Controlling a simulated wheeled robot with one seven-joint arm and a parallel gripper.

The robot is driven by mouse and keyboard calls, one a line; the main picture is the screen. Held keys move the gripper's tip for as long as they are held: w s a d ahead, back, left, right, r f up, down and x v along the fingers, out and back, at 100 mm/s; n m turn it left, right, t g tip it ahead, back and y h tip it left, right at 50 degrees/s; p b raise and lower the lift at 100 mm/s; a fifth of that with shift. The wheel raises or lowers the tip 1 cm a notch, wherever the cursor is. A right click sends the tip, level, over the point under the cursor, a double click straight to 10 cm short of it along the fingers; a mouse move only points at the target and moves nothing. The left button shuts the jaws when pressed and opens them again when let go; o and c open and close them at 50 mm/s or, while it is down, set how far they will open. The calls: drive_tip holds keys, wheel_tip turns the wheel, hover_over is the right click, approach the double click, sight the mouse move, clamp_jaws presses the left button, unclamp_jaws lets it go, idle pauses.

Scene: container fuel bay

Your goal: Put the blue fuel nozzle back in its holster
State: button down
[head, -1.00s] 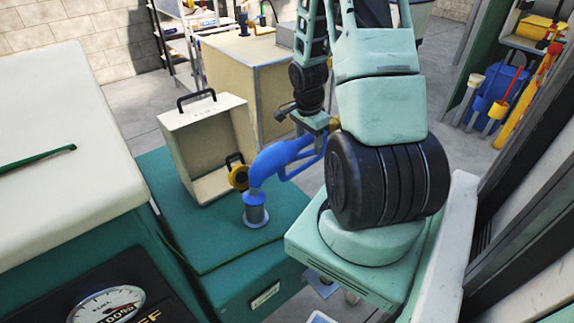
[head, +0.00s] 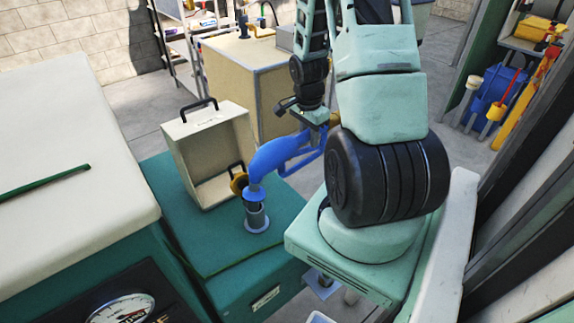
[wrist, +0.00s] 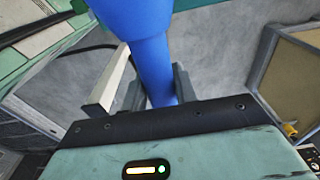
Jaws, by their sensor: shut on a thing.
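The blue fuel nozzle (head: 275,157) is held in my gripper (head: 318,130), its spout end pointing down at the left. In the wrist view its blue body (wrist: 150,55) runs between the fingers of my gripper (wrist: 155,92). The holster (head: 257,219), a grey-blue upright cylinder with a flange, stands on the teal cabinet top. The nozzle's collar is over the holster's mouth, with a short darker length between them. I cannot tell how far the spout is inside. The wrist view does not show the holster.
An open cream case (head: 206,148) stands behind the holster on the teal cabinet (head: 200,245). A yellow round part (head: 238,184) is close behind the nozzle. A large cream-topped unit (head: 60,130) with a gauge is at left. A tan crate (head: 250,85) stands farther back.

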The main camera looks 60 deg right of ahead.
drive_tip(key=shift+r+p, duration=2.5)
drive_tip(key=shift+r, duration=0.95)
drive_tip(key=shift+f, duration=0.1)
